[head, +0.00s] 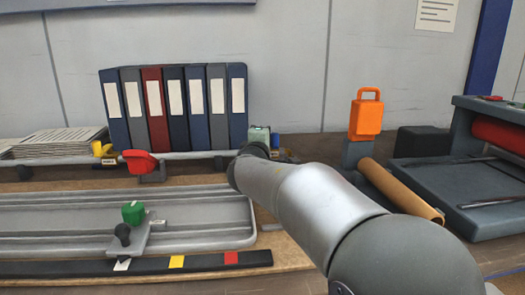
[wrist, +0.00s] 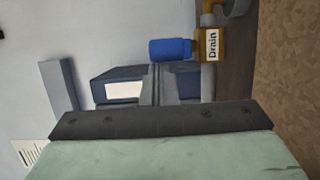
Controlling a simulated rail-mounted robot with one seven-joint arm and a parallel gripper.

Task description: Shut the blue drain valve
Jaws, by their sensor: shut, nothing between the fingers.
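The blue valve handle (wrist: 170,49) is beside a brass-coloured block with the label "Drain" (wrist: 211,45) in the wrist view. My gripper (wrist: 156,70) is shut and empty, with its fingertips close to the handle; I cannot tell whether they touch it. In the head view a small blue part of the valve (head: 275,140) shows just right of my greenish gripper body (head: 260,134). My arm hides most of the valve and the fingers there.
A row of binders (head: 172,108) stands left of my gripper. A red handle (head: 140,162) and a green-knobbed slider on a grey tray (head: 60,212) are in front.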

